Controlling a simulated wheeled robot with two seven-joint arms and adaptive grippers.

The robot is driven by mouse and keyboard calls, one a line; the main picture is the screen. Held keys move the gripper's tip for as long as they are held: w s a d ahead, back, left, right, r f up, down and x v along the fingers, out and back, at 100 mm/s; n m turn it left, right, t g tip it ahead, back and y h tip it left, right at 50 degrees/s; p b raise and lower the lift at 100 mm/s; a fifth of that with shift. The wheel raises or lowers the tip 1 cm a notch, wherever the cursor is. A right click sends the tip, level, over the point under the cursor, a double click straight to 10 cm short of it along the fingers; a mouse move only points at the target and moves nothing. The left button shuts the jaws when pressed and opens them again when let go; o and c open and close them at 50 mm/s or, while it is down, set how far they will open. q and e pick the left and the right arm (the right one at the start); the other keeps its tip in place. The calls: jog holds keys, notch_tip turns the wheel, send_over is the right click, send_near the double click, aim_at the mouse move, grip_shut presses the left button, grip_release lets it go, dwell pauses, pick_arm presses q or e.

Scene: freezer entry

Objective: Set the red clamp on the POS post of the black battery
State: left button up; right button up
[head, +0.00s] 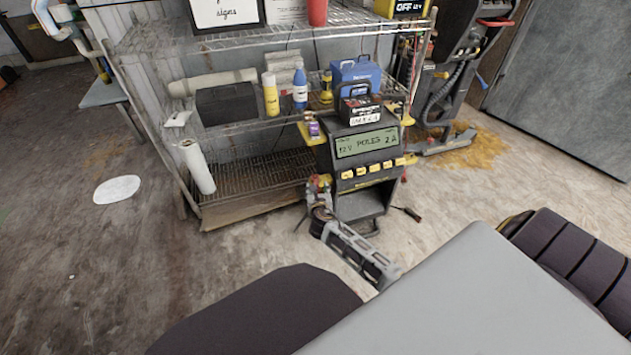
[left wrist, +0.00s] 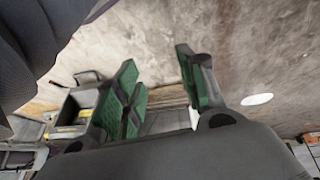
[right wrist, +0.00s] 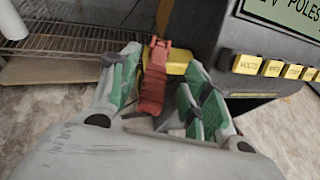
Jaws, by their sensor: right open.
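The black battery (head: 362,109) stands on top of the charger (head: 362,150), whose screen reads 12V POLES 2A. Its posts are too small to tell apart. The red clamp (right wrist: 153,82) hangs at a yellow holder on the charger's left side. My right gripper (right wrist: 160,85) is open, with its green-padded fingers on either side of the clamp; I cannot tell whether they touch it. In the head view this gripper (head: 321,195) is low beside the charger. My left gripper (left wrist: 156,65) is open and empty above the floor; the head view does not show it.
A wire shelf (head: 250,170) behind holds a yellow bottle (head: 271,94), a blue bottle (head: 300,90) and a blue case (head: 356,75). A dark tool (head: 408,213) lies on the floor right of the charger. The floor at left is mostly clear, with a white disc (head: 117,189).

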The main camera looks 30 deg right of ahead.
pick_arm(q)
jog(key=shift+w+f, duration=0.1)
pick_arm(e)
jog(key=shift+w+d+f, duration=0.1)
jog(key=shift+w+f+b, duration=0.1)
jog(key=shift+w+b, duration=0.1)
jog(key=shift+b, duration=0.1)
jog(key=shift+b+x, duration=1.25)
jog(key=shift+x, duration=1)
pick_arm(q)
notch_tip(320, 180, down, 6)
jog(key=d+t+h, duration=0.1)
jog(key=shift+w+d+f, duration=0.15)
jog(key=shift+w+d, duration=0.15)
jog(key=shift+d, duration=0.1)
pick_arm(e)
grip_shut()
